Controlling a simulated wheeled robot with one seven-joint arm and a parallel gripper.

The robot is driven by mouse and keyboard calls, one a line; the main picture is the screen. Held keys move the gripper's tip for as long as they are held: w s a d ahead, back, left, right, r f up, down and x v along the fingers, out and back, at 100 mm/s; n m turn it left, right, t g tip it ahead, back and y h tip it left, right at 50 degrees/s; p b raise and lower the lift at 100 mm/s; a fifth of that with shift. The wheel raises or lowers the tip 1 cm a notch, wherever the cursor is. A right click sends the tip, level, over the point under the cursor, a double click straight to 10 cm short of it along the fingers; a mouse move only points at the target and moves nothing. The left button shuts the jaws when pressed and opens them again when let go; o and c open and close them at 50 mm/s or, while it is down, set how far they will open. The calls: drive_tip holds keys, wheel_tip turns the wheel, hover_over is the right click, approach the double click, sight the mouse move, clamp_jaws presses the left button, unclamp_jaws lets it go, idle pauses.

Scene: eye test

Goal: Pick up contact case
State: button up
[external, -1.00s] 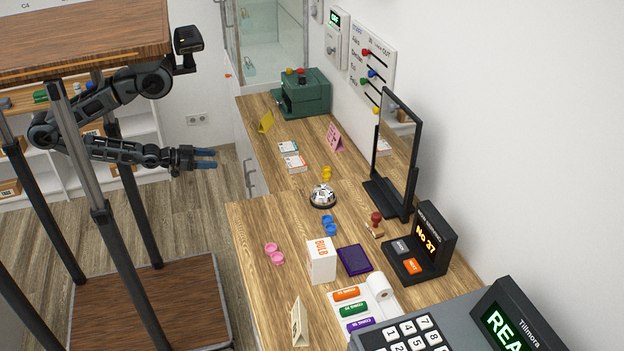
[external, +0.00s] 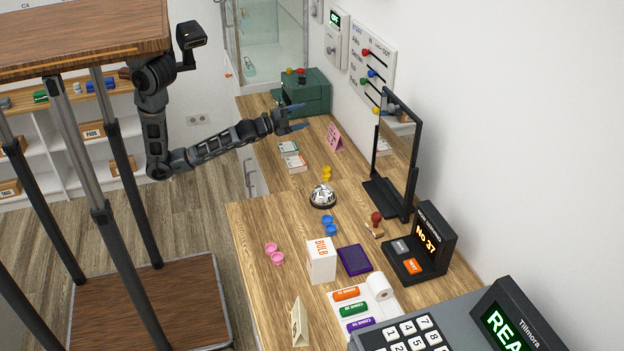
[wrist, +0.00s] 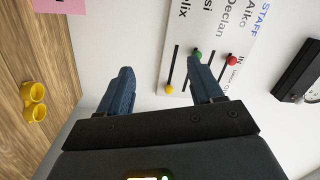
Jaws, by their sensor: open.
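Three small two-cupped cases that look like contact cases are on the wooden counter: a yellow one (external: 326,173) behind the bell, a blue one (external: 329,226) in front of the bell, and a pink one (external: 274,254) near the left edge. The yellow case also shows at the left of the wrist view (wrist: 34,101). My gripper (external: 303,117) is open and empty above the far part of the counter, beyond the yellow case. In the wrist view its fingers (wrist: 160,72) have nothing between them and point toward the wall.
A silver bell (external: 322,196) stands between the yellow and blue cases. A mirror-like upright panel (external: 398,160) stands right of them. Small white boxes (external: 291,156), a pink card (external: 335,137) and a green machine (external: 305,93) are farther back. A bulb box (external: 320,262) stands beside the pink case.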

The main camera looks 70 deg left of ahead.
drive_tip(key=w+d+r+n+g+y, duration=0.2)
drive_tip(key=w+d+r+y, duration=0.2)
drive_tip(key=w+d+r, duration=0.45)
drive_tip(key=w+d+g, duration=0.2)
drive_tip(key=d+g, duration=0.1)
drive_tip(key=d, duration=0.2)
drive_tip(key=s+d+f+m+g+h+p, duration=0.1)
drive_tip(key=s+d+f+g+h, duration=0.15)
drive_tip(key=d, duration=0.55)
drive_tip(key=s+d+f+m+g+h, duration=0.1)
drive_tip(key=s+d+f+g, duration=0.2)
drive_tip(key=d, duration=0.6)
drive_tip(key=m+g+h+b, duration=0.1)
drive_tip(key=m+g+h, duration=0.1)
drive_tip(key=m+g, duration=0.55)
approach(271, 244)
drive_tip(key=d, duration=0.2)
drive_tip(key=shift+s+f+n+g, duration=0.1)
drive_tip(key=shift+f+n+g, duration=0.25)
drive_tip(key=shift+f, duration=0.45)
drive_tip(key=shift+w+a+f, duration=0.15)
drive_tip(key=shift+f, duration=1.55)
drive_tip(key=shift+w+a+f, duration=0.15)
drive_tip(key=shift+f, duration=1.6)
